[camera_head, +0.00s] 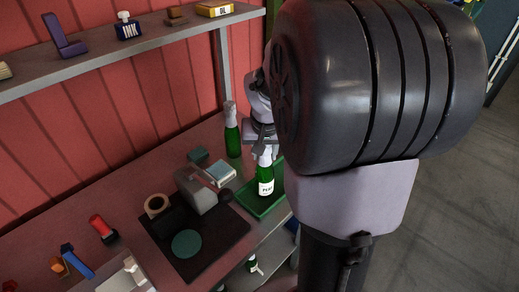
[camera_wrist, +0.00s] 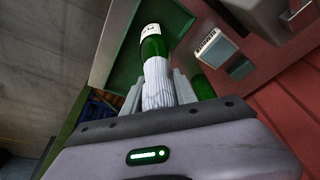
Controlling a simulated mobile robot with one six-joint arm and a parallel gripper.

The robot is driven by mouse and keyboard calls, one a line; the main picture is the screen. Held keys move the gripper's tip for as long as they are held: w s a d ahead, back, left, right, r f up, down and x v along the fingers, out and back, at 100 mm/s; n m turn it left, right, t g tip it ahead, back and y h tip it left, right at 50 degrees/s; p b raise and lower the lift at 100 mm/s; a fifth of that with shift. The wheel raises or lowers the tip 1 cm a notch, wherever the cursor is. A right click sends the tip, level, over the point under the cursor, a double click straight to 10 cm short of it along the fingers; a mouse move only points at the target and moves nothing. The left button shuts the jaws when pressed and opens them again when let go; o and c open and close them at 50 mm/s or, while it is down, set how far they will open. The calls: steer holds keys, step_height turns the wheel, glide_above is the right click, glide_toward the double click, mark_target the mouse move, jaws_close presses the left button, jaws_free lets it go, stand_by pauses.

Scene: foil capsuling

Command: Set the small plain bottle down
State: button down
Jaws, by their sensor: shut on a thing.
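My gripper (camera_head: 262,142) is shut on the neck of a small green bottle (camera_head: 265,184) with a white-wrapped neck and a white label. The bottle is roughly upright, over or in the green tray (camera_head: 275,208). I cannot tell whether its base touches the tray. In the wrist view the white neck (camera_wrist: 157,85) of the bottle (camera_wrist: 153,48) sits between my two fingers (camera_wrist: 158,92), with the green tray (camera_wrist: 128,55) behind it.
Another green bottle (camera_head: 232,136) with a silvery neck stands behind, on the bench. A grey device (camera_head: 195,188) and a dark mat (camera_head: 210,240) lie left of the tray. A shelf (camera_head: 130,52) with small items runs above. Tools lie at the bench's front left.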

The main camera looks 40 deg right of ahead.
steer(key=shift+f, duration=0.15)
steer(key=c, duration=1)
jaws_free()
